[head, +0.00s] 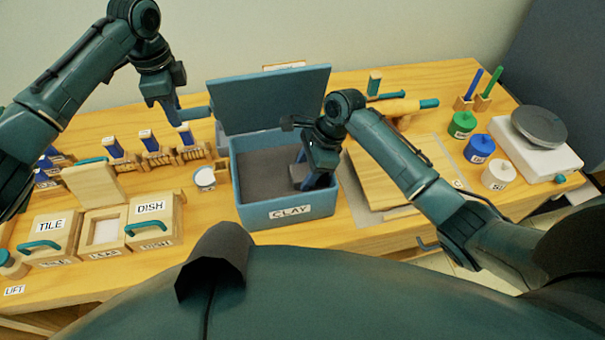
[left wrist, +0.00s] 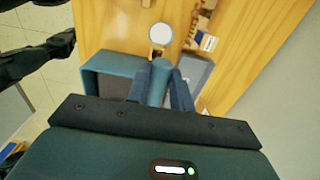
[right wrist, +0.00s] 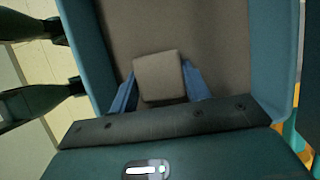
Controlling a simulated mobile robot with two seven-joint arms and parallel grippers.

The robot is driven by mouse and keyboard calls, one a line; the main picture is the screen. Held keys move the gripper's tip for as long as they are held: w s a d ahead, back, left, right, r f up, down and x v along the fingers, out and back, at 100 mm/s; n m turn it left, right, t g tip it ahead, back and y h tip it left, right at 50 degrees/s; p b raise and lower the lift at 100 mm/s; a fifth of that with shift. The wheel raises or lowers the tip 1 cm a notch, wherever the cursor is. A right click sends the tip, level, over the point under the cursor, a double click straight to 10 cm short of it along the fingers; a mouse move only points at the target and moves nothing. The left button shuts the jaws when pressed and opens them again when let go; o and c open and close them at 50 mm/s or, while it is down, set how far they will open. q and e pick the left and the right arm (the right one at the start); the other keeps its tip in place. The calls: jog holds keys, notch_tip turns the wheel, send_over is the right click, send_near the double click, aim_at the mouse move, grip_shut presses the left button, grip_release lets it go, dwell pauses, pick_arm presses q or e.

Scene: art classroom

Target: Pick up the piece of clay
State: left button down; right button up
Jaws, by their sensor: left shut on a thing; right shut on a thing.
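The blue CLAY box (head: 290,211) stands open on the table, with its lid (head: 270,98) raised at the back. My left gripper (head: 178,112) is shut on the lid's teal bar handle (head: 196,113); the handle also shows between the fingers in the left wrist view (left wrist: 160,82). My right gripper (head: 304,176) reaches down inside the box at its right side. It is shut on a grey-brown block of clay (right wrist: 158,75), seen between the fingers in the right wrist view. I cannot tell whether the clay touches the box floor.
Wooden TILE (head: 50,227) and DISH (head: 155,212) boxes stand at left, with a tin (head: 204,178) beside the CLAY box. A wooden board (head: 385,172) lies right of it. Coloured jars (head: 479,147) and a white scale (head: 535,150) stand farther right.

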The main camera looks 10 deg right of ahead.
aim_at(305, 176)
jog(key=shift+r, duration=0.15)
jog(key=shift+c, duration=0.4)
jog(key=shift+s+r, duration=0.1)
jog(key=shift+r, duration=0.15)
notch_tip(305, 176, up, 6)
jog(key=shift+r, duration=0.2)
jog(key=s, duration=1.9)
jog(key=shift+s, duration=0.4)
jog(key=shift+r, duration=0.1)
